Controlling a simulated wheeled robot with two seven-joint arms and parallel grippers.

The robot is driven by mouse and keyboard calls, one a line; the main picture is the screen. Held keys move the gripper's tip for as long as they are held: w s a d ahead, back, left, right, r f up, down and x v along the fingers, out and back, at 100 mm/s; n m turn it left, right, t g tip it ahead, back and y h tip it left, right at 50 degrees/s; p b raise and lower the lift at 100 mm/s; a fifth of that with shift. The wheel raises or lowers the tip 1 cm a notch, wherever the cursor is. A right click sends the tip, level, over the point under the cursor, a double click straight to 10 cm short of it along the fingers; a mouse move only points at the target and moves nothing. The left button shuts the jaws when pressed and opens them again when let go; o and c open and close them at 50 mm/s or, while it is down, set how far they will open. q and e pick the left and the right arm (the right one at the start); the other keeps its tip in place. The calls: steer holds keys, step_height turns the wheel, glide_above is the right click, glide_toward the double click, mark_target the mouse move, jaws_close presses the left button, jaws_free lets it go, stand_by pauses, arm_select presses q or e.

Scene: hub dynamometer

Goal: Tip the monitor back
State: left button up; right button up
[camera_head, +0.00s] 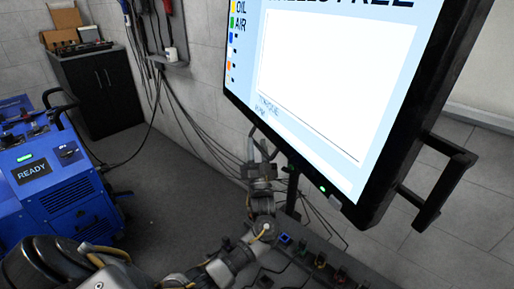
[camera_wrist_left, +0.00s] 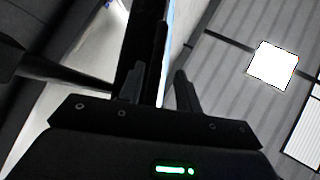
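The large black-framed monitor (camera_head: 335,70) fills the upper right of the head view. Its lit screen faces me at a steep slant. My left gripper (camera_head: 262,142) is at its lower edge, towards the left corner. In the left wrist view the two fingers of my left gripper (camera_wrist_left: 158,88) stand apart. The dark monitor frame and a thin pale strip of screen (camera_wrist_left: 167,50) show between them. A gap shows beside the right finger; contact with the left finger cannot be told. My right gripper is in neither view.
A black bracket handle (camera_head: 445,185) juts from the monitor's right side. A dark post (camera_head: 292,190) stands below it, by a dark panel with small coloured parts (camera_head: 310,262). A blue READY machine (camera_head: 60,185) and dark cabinet (camera_head: 100,90) stand left. Cables hang on the wall.

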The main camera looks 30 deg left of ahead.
arm_select(q)
steer(key=shift+w+d, duration=0.1)
steer(key=shift+d, duration=0.05)
steer(key=shift+s+d+f, duration=0.15)
steer(key=shift+s+f, duration=0.05)
steer(key=shift+f, duration=0.1)
steer(key=b+v, duration=0.1)
steer(key=v, duration=0.9)
steer(key=shift+b, duration=0.35)
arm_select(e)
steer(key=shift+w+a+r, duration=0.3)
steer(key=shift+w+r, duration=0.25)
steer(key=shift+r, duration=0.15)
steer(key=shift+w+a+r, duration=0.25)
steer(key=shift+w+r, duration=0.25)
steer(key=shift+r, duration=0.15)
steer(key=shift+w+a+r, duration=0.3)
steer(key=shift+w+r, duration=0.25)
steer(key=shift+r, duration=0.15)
arm_select(q)
steer(key=shift+s, duration=0.1)
